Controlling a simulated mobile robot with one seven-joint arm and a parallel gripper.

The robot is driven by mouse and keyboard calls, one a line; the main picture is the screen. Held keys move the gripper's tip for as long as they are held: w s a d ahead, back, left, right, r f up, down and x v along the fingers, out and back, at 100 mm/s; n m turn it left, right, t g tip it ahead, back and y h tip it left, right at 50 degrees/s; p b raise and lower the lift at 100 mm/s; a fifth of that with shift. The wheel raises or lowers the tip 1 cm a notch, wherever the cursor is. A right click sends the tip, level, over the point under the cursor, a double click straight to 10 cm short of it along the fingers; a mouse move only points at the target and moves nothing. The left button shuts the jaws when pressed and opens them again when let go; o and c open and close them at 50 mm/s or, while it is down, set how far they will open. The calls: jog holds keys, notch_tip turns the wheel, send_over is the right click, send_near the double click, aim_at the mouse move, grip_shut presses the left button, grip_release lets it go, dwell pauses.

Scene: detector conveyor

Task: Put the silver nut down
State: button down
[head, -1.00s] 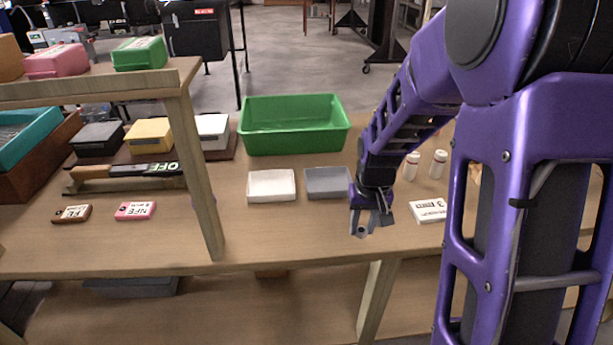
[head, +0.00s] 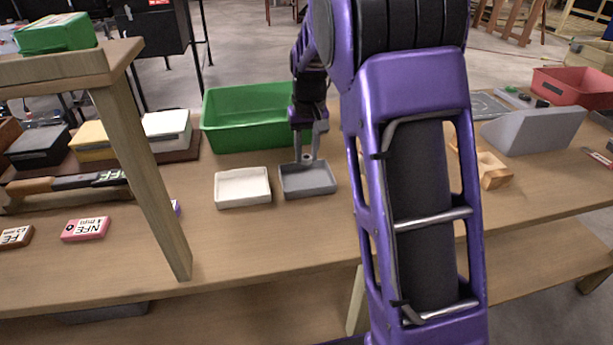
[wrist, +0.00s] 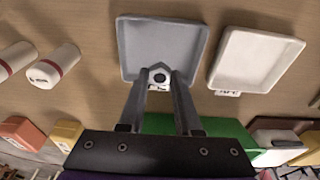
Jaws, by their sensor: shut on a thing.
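My gripper (head: 306,158) is shut on the silver nut (wrist: 158,74), a small grey piece with a dark hole. In the wrist view, the nut sits between the fingertips, over the near edge of the grey tray (wrist: 163,35). In the head view, the fingertips are at the grey tray (head: 312,185), by its far side. The tray looks empty apart from the nut and fingertips. I cannot tell whether the nut touches the tray floor. The nut is very small in the head view (head: 307,157).
A white tray (head: 242,187) stands just left of the grey one. A large green bin (head: 245,125) is behind them. Two white bottles (wrist: 52,65) show in the wrist view. A wooden shelf post (head: 145,190) rises at the left. The table in front of the trays is clear.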

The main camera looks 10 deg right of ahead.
aim_at(307, 164)
jog(key=shift+f+b, duration=0.45)
jog(key=shift+f, duration=2.4)
jog(key=shift+f, duration=0.2)
jog(key=c, duration=0.6)
grip_release()
notch_tip(307, 164, up, 12)
jog(key=s+p, duration=0.1)
jog(key=p, duration=0.1)
jog(key=shift+s+r, duration=0.15)
jog(key=shift+s, duration=0.25)
